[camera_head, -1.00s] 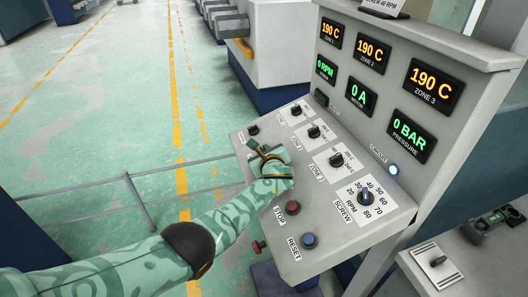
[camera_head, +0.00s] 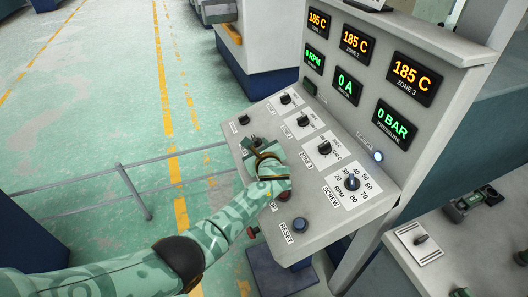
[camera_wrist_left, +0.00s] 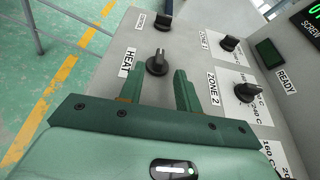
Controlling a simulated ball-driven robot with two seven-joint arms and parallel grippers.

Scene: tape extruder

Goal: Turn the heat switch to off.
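The heat switch (camera_wrist_left: 157,64) is a dark knob on the grey sloped panel, beside the HEAT label (camera_wrist_left: 128,62), in the left wrist view. Its grip bar points roughly up in that view, tilted slightly right. My left gripper (camera_wrist_left: 158,82) is open, with its two green fingers apart. The knob shows just beyond and between the fingertips, and nothing is held. Whether a finger touches it, I cannot tell. In the head view my left gripper (camera_head: 257,146) is over the panel's left part and largely covers the heat switch. My right gripper is not in view.
Another knob (camera_wrist_left: 163,21) lies beyond the heat switch. The zone knobs (camera_head: 303,120) and screw dial (camera_head: 352,182) stand to the right. A red stop button (camera_head: 285,195) and a reset button (camera_head: 300,225) are at the front. Zone displays (camera_head: 411,72) read 185 C.

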